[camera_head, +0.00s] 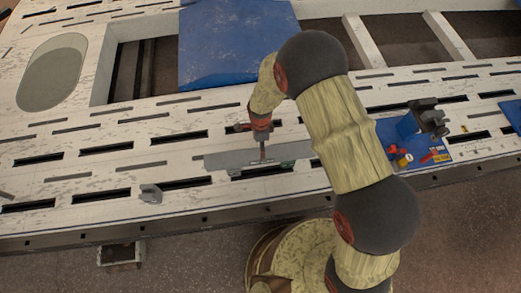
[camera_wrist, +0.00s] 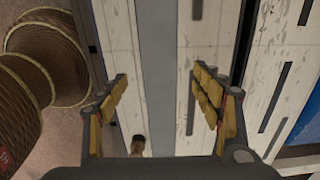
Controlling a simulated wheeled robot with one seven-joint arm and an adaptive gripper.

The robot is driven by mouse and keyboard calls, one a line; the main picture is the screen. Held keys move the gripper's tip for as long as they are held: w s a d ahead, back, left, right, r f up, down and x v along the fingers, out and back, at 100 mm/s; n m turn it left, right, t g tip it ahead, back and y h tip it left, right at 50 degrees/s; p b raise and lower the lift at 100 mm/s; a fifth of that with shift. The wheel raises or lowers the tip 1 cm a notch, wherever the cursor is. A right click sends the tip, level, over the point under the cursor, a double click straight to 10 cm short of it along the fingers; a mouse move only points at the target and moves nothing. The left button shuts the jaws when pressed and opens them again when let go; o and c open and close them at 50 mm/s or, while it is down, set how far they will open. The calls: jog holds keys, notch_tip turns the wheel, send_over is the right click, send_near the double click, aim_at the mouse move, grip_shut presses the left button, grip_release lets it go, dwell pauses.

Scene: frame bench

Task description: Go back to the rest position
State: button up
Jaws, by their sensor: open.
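My gripper (camera_head: 262,152) points down over the white slotted bench (camera_head: 60,180), left of my forearm in the head view. A long flat grey bar (camera_head: 230,160) lies under it, partly hidden by the gripper. In the wrist view my gripper (camera_wrist: 160,88) is open, with its yellow-padded fingers wide apart. The grey bar (camera_wrist: 158,60) runs between the fingers, which hold nothing. I cannot tell the exact height of the fingertips above the bar.
A blue panel (camera_head: 235,45) lies behind the gripper. At right, a blue mat (camera_head: 432,158) carries small red and yellow items beside a dark grey device (camera_head: 430,118). A small grey bracket (camera_head: 151,193) stands near the bench's front edge. The left bench has an oval opening (camera_head: 52,75).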

jog(key=shift+r, duration=0.6)
jog(key=shift+s+d+n, duration=0.1)
jog(key=shift+s+n, duration=0.1)
jog(key=shift+n, duration=0.5)
jog(key=s+d+r+n+g+h, duration=0.1)
jog(key=s+d+r+n+g, duration=0.1)
jog(key=s+d+r+n, duration=0.4)
jog(key=s+d+r+n+t, duration=0.2)
jog(key=s+d+r, duration=0.2)
jog(key=r, duration=0.9)
jog(key=s+d+r+n+t, duration=0.3)
jog(key=d+r, duration=0.4)
jog(key=r, duration=0.6)
jog(key=s+d+r+n+t+y, duration=0.1)
jog(key=s+d+r, duration=0.5)
jog(key=r, duration=0.7)
jog(key=shift+d+n+t+p, duration=0.2)
jog(key=shift+n+t+p, duration=0.2)
jog(key=shift+n+t, duration=0.45)
